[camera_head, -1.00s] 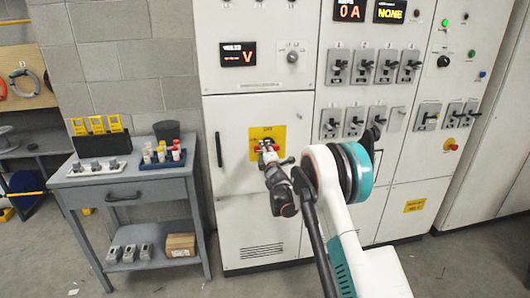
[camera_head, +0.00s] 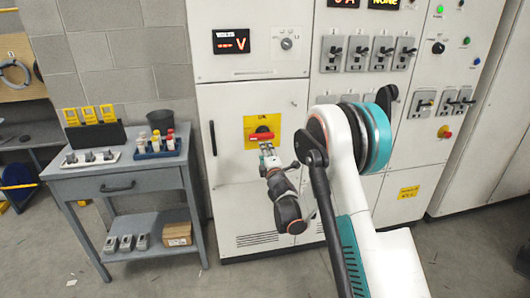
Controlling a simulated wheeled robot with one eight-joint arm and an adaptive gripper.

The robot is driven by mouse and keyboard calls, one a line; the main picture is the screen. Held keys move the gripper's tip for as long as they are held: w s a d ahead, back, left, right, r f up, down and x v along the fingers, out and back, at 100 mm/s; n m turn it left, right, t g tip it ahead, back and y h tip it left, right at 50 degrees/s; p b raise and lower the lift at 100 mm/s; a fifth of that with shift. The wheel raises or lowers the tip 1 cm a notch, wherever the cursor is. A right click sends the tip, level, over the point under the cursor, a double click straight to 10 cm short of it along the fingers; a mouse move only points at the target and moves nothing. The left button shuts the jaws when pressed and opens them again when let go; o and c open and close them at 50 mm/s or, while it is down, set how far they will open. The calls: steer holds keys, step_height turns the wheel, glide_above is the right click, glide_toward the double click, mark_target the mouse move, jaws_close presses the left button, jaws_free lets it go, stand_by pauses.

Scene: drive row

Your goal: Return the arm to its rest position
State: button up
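My gripper (camera_head: 267,152) is in front of the white cabinet, just below a red rotary handle (camera_head: 262,137) on a yellow plate (camera_head: 258,122). The handle lies about level. A small gap seems to show between the fingertips and the handle, but I cannot tell for sure whether they touch. The fingers are too small to tell whether they are open or shut. My arm reaches in from the lower right, bent at a teal and black joint, and hides part of the cabinet's lower middle.
A grey side table (camera_head: 124,183) stands left of the cabinet (camera_head: 250,210). It bears yellow devices (camera_head: 90,115), a blue tray of bottles (camera_head: 157,148) and a dark cup (camera_head: 160,121). A cardboard box (camera_head: 177,234) sits on its lower shelf.

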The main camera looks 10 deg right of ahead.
steer(key=s+d+r+m+g+h, duration=0.1)
steer(key=s+d+r+m+g, duration=0.15)
steer(key=s+r+m, duration=0.45)
steer(key=s+d+r+m+g+h, duration=0.1)
steer(key=s+d+r+m+g, duration=0.15)
steer(key=s+r, duration=0.8)
steer(key=s+a+f+m+g, duration=0.1)
steer(key=s+f+m+g, duration=0.1)
steer(key=s, duration=0.9)
steer(key=s+a+f+m+g+y, duration=0.1)
steer(key=s+a+f+m+g, duration=0.1)
steer(key=s, duration=1)
steer(key=s+a+f+m+g+y, duration=0.1)
steer(key=s+f+m, duration=0.3)
steer(key=s, duration=0.8)
steer(key=shift+a+f+m+g, duration=0.25)
steer(key=shift+a+m+g, duration=0.15)
steer(key=shift+g, duration=0.1)
